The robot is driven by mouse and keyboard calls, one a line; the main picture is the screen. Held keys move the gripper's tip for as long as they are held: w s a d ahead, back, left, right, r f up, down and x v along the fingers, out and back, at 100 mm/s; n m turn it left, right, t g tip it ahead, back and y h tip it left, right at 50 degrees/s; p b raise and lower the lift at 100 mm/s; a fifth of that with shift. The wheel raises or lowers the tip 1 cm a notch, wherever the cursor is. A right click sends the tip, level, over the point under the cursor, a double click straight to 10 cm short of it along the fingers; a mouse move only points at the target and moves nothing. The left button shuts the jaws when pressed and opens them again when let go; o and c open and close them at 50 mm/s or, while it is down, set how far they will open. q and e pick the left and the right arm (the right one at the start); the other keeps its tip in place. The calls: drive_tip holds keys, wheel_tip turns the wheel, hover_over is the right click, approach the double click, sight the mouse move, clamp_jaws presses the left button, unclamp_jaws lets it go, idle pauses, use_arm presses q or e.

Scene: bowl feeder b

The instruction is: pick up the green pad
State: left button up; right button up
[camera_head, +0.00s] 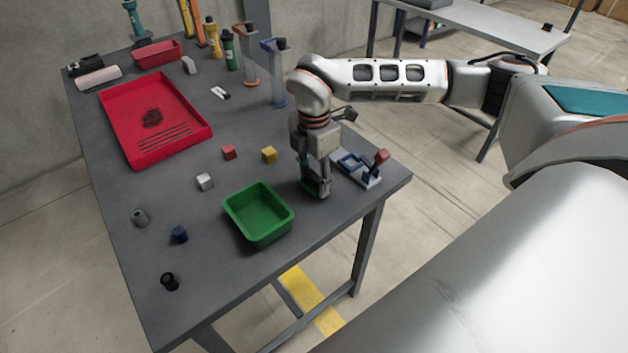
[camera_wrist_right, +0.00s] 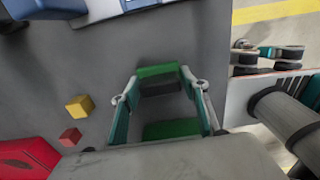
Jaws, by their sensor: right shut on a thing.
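The green pad (camera_wrist_right: 172,128) shows in the right wrist view between the two fingers of my right gripper (camera_wrist_right: 164,108). A second green strip (camera_wrist_right: 158,71) with a dark side lies farther out between the fingers; I cannot tell whether it is part of the same pad. In the head view, my right gripper (camera_head: 317,190) points down at the right part of the table, and a bit of green (camera_head: 306,184) shows at its fingers. It is shut on the pad, which is mostly hidden there. My left gripper is not in view.
A green bin (camera_head: 233,222) stands left of the gripper. A blue-and-red clamp fixture (camera_head: 366,175) is close on its right. Yellow (camera_head: 269,155), red (camera_head: 229,152) and white (camera_head: 205,181) cubes lie nearby. A red tray (camera_head: 190,144) is farther left.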

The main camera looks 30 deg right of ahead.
sight(314, 175)
wheel_tip(314, 175, up, 19)
drive_tip(key=p, duration=0.1)
idle(0.3)
drive_tip(key=shift+o, duration=1.3)
drive_tip(key=shift+c, duration=0.6)
drive_tip(key=shift+f, duration=0.1)
